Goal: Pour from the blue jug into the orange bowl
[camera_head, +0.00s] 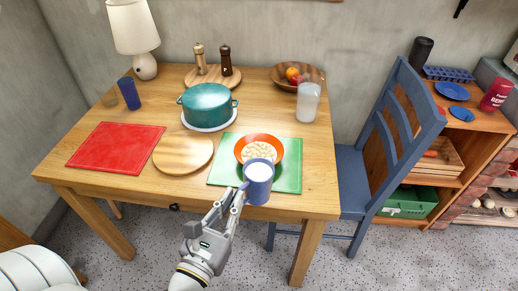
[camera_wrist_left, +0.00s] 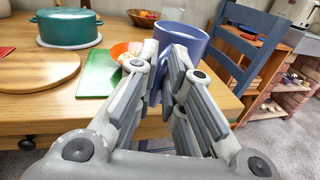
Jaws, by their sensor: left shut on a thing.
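My left gripper (camera_head: 240,193) is shut on the blue jug (camera_head: 259,190) and holds it at the table's front edge. White contents show in the jug's open top, and it looks about upright. The orange bowl (camera_head: 240,147) is just behind the jug on the green mat (camera_head: 290,174). Pale round pieces lie in the bowl, and the jug hides part of its front rim. In the left wrist view the jug (camera_wrist_left: 183,38) is between the fingers (camera_wrist_left: 165,75), with the bowl (camera_wrist_left: 118,48) to its left. My right gripper is not in view.
Left of the green mat are a round wooden board (camera_head: 183,155), a red mat (camera_head: 115,145) and a teal pot (camera_head: 207,103). A frosted pitcher (camera_head: 308,102) stands behind right of the bowl. A blue chair (camera_head: 400,130) is close at the table's right side.

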